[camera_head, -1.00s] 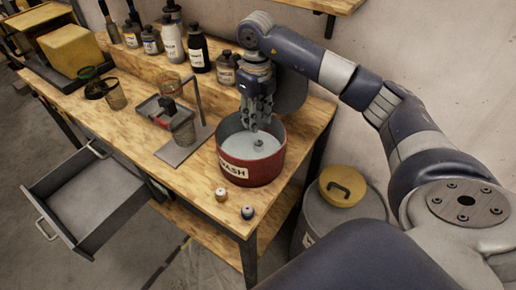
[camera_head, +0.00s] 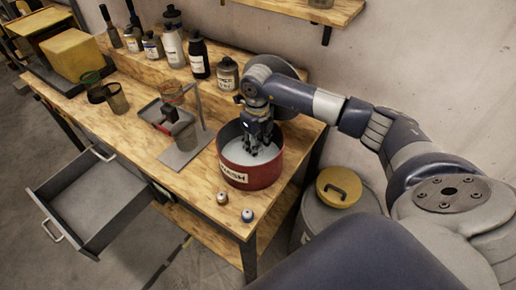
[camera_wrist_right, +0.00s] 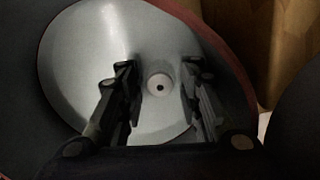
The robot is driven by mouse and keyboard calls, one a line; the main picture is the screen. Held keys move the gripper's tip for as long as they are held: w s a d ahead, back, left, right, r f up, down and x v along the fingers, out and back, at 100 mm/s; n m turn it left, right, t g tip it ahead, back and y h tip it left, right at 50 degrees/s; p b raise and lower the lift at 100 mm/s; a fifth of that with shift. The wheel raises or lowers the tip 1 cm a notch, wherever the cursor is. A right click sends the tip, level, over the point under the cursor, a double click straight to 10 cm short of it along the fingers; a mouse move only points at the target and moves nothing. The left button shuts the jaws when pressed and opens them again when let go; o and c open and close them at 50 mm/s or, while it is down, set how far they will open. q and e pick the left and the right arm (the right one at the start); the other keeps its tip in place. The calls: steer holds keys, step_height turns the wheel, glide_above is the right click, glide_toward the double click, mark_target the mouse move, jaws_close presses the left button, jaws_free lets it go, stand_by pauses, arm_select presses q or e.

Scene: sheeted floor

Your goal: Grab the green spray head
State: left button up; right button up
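My right gripper (camera_head: 262,150) points down into the red bucket (camera_head: 252,175) labelled WASH, which holds a pale grey surface. In the right wrist view my right gripper (camera_wrist_right: 160,100) is open, one finger on each side of a small pale round piece (camera_wrist_right: 159,86) with a dark centre. The fingers look apart from it. Its side colour is not visible, so I cannot tell whether it is the green spray head. In the head view the gripper hides it. My left gripper is not in view.
A metal stand with a cup (camera_head: 184,135) is left of the bucket. Several bottles (camera_head: 198,56) line the back. An open drawer (camera_head: 100,200) juts out front left.

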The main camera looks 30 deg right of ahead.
steer(key=c, duration=0.7)
